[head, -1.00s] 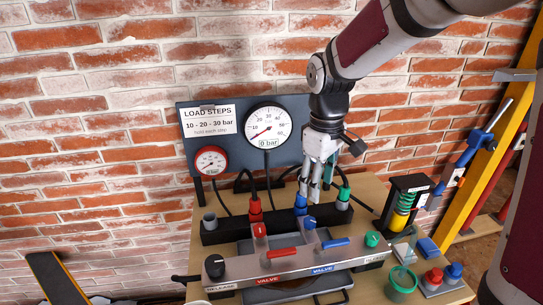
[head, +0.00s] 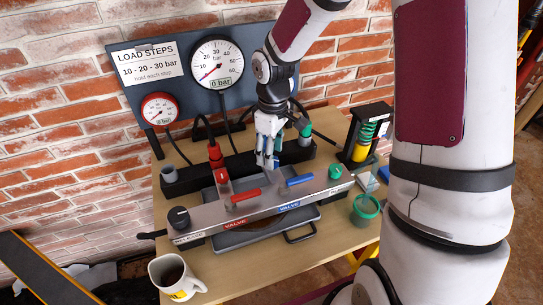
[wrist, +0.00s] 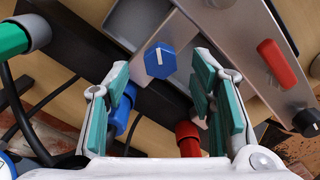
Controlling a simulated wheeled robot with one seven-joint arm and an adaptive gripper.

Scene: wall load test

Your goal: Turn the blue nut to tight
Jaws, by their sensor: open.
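The blue nut (wrist: 160,60) is a hexagonal cap with a white line on top, on a grey metal part in the wrist view. My gripper (wrist: 162,82) is open, its teal-padded fingers on either side of the line toward the nut. The nut shows beyond the fingertips, with no visible contact. In the head view my gripper (head: 267,155) points down over the back of the valve bench and largely hides the nut.
A blue hose fitting (wrist: 124,108) and a red one (wrist: 188,138) are close by the fingers. The red valve handle (head: 245,194) and blue valve handle (head: 299,180) lie in front. A mug (head: 175,277) stands front left. The large gauge (head: 217,62) reads 0 bar.

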